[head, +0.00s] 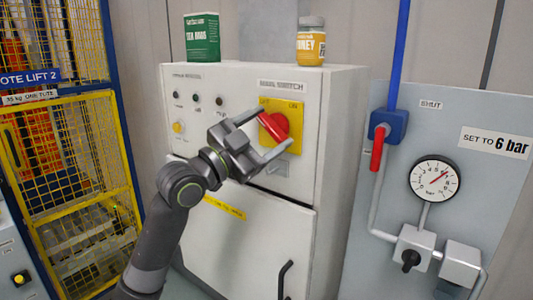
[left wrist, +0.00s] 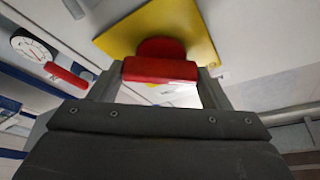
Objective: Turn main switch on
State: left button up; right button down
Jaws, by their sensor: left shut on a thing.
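The main switch is a red rotary knob (head: 272,127) on a yellow plate (head: 295,142), high on the white cabinet front, under a label reading MAIN SWITCH. Its grip bar slants from upper left to lower right. "ON" is printed at the plate's upper right. My left gripper (head: 278,126) reaches in from the lower left, with one finger above and one below the bar, shut on it. In the left wrist view the red bar (left wrist: 160,70) sits between my fingers, with the yellow plate (left wrist: 190,22) behind. My right gripper is not in view.
The white cabinet (head: 335,150) carries a green tea box (head: 202,38) and a honey jar (head: 311,42) on top. A grey panel at right holds a red-handled valve (head: 378,147) and a gauge (head: 434,181). A yellow mesh lift cage (head: 65,160) stands at left.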

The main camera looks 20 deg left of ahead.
pick_arm(q)
jog(key=m+b, duration=0.1)
jog(key=m+g+b, duration=0.1)
jog(key=m, duration=0.1)
jog(key=shift+f+m+g+h, duration=0.2)
jog(key=shift+m+g+h, duration=0.1)
jog(key=shift+h, duration=0.1)
jog(key=m+g+b, duration=0.1)
jog(key=m, duration=0.2)
jog(key=shift+r, duration=0.15)
jog(key=m+g, duration=0.1)
jog(key=m, duration=0.1)
jog(key=shift+r+m, duration=0.1)
jog(key=shift+m, duration=0.2)
jog(key=shift+m+g+y, duration=0.4)
jog(key=shift+m+g, duration=0.1)
jog(key=shift+m, duration=0.6)
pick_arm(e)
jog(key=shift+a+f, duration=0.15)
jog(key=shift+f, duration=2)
pick_arm(q)
jog(key=o, duration=1)
